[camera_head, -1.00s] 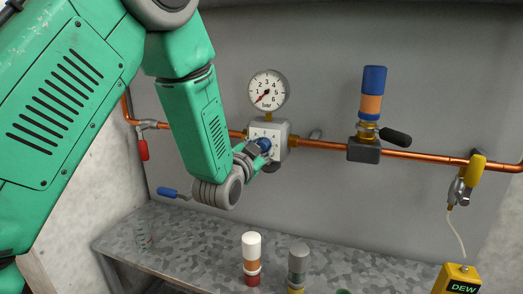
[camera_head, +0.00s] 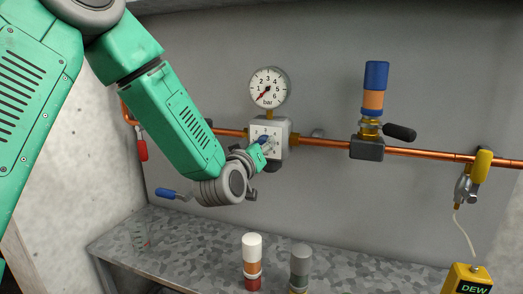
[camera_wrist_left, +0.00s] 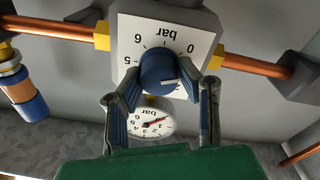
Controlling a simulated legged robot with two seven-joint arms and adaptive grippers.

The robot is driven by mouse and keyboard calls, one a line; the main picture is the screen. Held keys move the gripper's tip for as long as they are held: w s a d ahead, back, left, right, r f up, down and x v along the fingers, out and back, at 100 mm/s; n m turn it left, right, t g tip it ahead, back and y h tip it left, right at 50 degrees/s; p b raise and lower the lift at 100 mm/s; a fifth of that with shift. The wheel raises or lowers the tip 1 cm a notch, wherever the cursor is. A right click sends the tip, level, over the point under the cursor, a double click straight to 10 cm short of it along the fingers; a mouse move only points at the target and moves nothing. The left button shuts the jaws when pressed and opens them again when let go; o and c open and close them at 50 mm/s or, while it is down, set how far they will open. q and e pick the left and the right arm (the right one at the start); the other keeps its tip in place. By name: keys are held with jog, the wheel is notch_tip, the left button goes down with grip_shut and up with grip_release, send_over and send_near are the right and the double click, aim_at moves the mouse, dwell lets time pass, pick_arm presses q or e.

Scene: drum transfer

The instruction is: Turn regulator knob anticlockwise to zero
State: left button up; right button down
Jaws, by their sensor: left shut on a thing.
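The blue regulator knob (camera_wrist_left: 156,68) sits on a white dial plate (camera_wrist_left: 140,25) marked in bar. In the left wrist view the dial appears upside down, and a white pointer mark on the knob faces lower right. My left gripper (camera_wrist_left: 163,82) is shut on the knob, a finger on each side. In the head view my left gripper (camera_head: 261,143) reaches the regulator block (camera_head: 281,131) from the lower left and partly covers the knob. The round pressure gauge (camera_head: 269,87) stands above the block, its red needle at lower left, near the low end. My right gripper is not in view.
A copper pipe (camera_head: 325,143) runs along the grey back panel. A blue-and-orange cylinder (camera_head: 374,90) with a black handle stands to the right. A yellow-handled valve (camera_head: 480,166) is at far right. Small bottles (camera_head: 252,263) stand on the metal shelf (camera_head: 205,240) below.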

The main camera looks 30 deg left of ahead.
pick_arm(q)
jog(key=shift+f+n+b, duration=0.1)
jog(key=shift+n+b, duration=0.75)
jog(key=shift+n, duration=1.45)
jog(key=shift+y, duration=0.3)
jog(key=o, duration=1.1)
jog(key=shift+o, duration=0.2)
jog(key=shift+w+f, duration=0.2)
jog(key=shift+w, duration=0.15)
jog(key=v, duration=0.7)
jog(key=shift+s, duration=0.25)
jog(key=shift+a, duration=0.1)
